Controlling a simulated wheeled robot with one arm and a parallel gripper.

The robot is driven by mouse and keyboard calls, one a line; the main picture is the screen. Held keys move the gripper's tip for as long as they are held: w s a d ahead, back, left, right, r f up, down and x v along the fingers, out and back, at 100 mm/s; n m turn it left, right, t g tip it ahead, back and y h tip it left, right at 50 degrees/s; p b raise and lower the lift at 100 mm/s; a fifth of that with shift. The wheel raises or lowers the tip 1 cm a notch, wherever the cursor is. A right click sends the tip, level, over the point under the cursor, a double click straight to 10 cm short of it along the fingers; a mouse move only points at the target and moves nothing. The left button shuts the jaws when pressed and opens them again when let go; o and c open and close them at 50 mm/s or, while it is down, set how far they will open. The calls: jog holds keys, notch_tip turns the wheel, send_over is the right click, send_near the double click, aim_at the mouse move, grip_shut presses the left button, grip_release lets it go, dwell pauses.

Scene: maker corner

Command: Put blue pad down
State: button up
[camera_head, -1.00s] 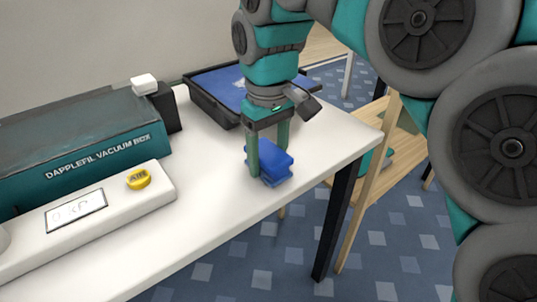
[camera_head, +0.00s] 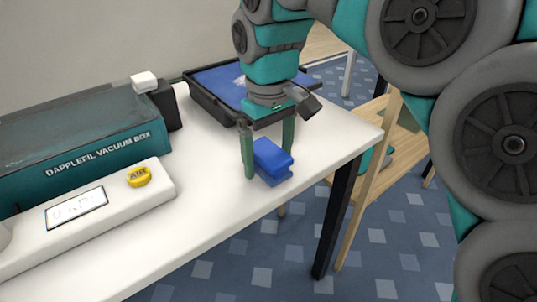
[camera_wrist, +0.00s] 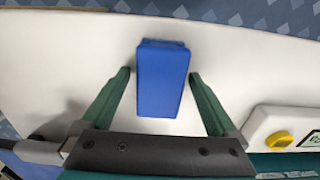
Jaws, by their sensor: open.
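The blue pad (camera_head: 272,163) rests on the white table near its front right edge. In the wrist view the blue pad (camera_wrist: 163,80) lies on the white surface, between and slightly beyond the two green fingers. My gripper (camera_head: 268,172) is open, with its fingers on either side of the pad. In the wrist view a gap shows between each finger of my gripper (camera_wrist: 160,84) and the pad.
A teal vacuum box (camera_head: 85,145) and a white unit with a yellow knob (camera_head: 139,177) stand on the table's left. A black tray with a blue inside (camera_head: 213,86) is behind my gripper. The white table (camera_head: 215,190) is clear in front.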

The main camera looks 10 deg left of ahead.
aim_at(268, 152)
jog(key=shift+r, duration=3.8)
jog(key=shift+s, duration=0.1)
